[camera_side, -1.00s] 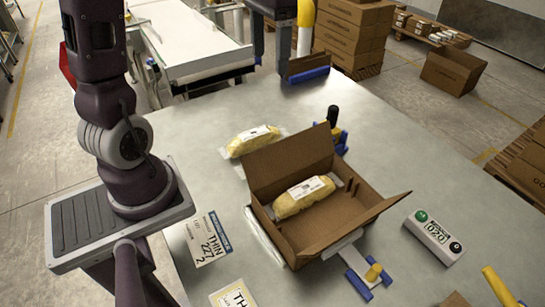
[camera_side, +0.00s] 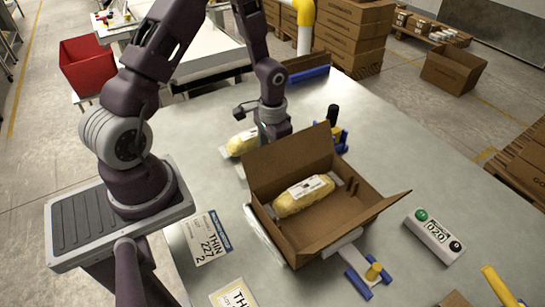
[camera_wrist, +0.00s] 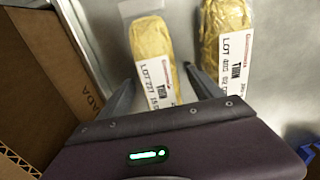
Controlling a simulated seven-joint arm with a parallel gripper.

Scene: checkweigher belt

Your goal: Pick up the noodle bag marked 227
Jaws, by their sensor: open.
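The yellow noodle bag marked LOT 227 THIN (camera_wrist: 150,48) lies in the wrist view with its white label toward me, between the two fingers of my gripper (camera_wrist: 160,76). The fingers are open, one on each side of it. A second bag (camera_wrist: 224,28), with a different lot number that is hard to read, lies to its right. In the side view my gripper (camera_side: 272,132) is low behind the open carton. One yellow bag (camera_side: 241,144) shows left of it. The carton's flap hides the area below my gripper.
The open carton (camera_side: 285,160) holds another yellow bag (camera_side: 303,195); its wall (camera_wrist: 35,75) is close on the left in the wrist view. A card reading THIN 227 2 (camera_side: 207,238) lies at left.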

